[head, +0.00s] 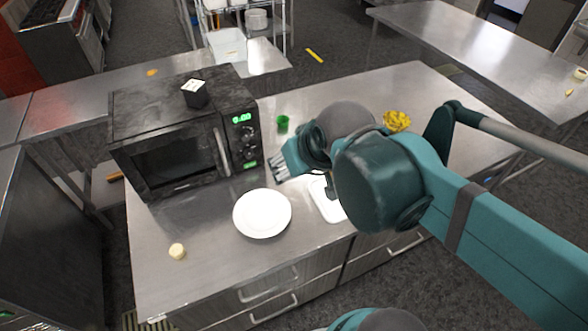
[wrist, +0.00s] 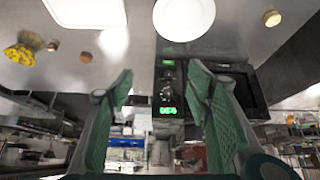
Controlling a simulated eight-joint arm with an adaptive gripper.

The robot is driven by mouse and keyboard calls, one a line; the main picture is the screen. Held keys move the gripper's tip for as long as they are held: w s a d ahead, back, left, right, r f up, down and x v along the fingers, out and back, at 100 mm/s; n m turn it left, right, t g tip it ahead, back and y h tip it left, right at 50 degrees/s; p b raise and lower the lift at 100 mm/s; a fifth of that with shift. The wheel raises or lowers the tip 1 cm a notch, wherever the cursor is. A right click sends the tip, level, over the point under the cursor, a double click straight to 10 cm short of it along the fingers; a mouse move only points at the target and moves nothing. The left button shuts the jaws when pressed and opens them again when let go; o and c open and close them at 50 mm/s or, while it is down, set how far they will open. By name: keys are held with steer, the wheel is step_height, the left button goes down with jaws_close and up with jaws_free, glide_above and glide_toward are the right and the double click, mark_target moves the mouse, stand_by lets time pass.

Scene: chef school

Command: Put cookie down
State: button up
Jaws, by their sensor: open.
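My gripper (head: 278,170) is open, its fingers pointing toward the black microwave (head: 180,142), above the steel counter (head: 205,275). In the wrist view nothing shows between the fingers of my gripper (wrist: 160,88). No thing is clearly a cookie. A small round pale-yellow piece (head: 177,251) lies on the counter at the front left; it also shows in the wrist view (wrist: 271,18). It is apart from my gripper, and I cannot tell whether it is the cookie. A white plate (head: 262,213) lies empty between them.
A white tray (head: 327,200) is partly hidden by my arm. A green cup (head: 283,123) and a yellow bunch (head: 397,121) stand farther back. Two small brownish pieces (wrist: 52,46) (wrist: 86,57) lie near the bunch. A dark box (head: 195,94) tops the microwave. The front-left counter is mostly clear.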

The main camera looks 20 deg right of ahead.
steer(key=shift+s+a+f, duration=0.3)
steer(key=shift+s, duration=0.25)
